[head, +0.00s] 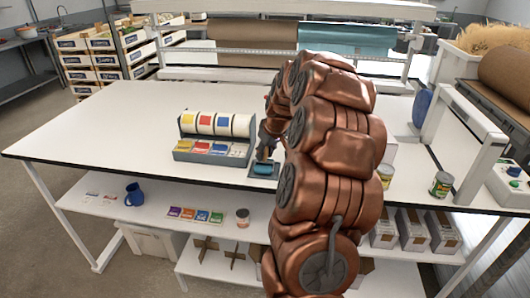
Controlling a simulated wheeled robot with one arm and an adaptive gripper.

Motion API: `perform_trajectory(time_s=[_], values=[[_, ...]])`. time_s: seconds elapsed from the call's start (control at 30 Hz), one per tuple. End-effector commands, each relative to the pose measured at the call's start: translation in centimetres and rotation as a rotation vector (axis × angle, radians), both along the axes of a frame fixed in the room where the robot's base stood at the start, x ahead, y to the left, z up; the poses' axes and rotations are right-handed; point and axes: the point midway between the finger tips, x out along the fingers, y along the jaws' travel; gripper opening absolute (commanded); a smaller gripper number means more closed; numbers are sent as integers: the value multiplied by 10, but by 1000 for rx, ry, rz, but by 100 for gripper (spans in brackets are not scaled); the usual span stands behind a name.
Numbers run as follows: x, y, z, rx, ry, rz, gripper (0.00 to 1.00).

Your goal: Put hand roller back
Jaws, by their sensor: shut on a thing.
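The hand roller (262,168) shows as a small blue cylinder at a small dark grey tray (252,175) near the table's front edge. My gripper (264,157) points down from above and is shut on the roller. The fingers are small and dark here, and the roller's handle is mostly hidden by them. I cannot tell whether the roller rests on the tray or hangs just above it. My copper-coloured arm covers the table to the right of the gripper.
A grey stand (187,152) with several coloured rolls and labels is just left of the tray. Cans (441,184) and a white frame (470,140) stand at the right. The left of the white table (110,125) is clear. A shelf below holds a blue mug (134,195).

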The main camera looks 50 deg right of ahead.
Motion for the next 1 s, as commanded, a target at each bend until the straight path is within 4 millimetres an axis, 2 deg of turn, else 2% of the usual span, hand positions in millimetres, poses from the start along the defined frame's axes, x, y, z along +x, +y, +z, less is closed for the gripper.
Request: perform_trajectory(time_s=[0.03,0.27,0.7,0.87,1.0], values=[[0,0,-1,0,0,0,31],[0,0,0,0,0,0,54],[-1,0,6,-1,-1,0,54],[-10,1,28,-5,-5,-1,54],[-20,3,53,-5,-5,-1,54]])
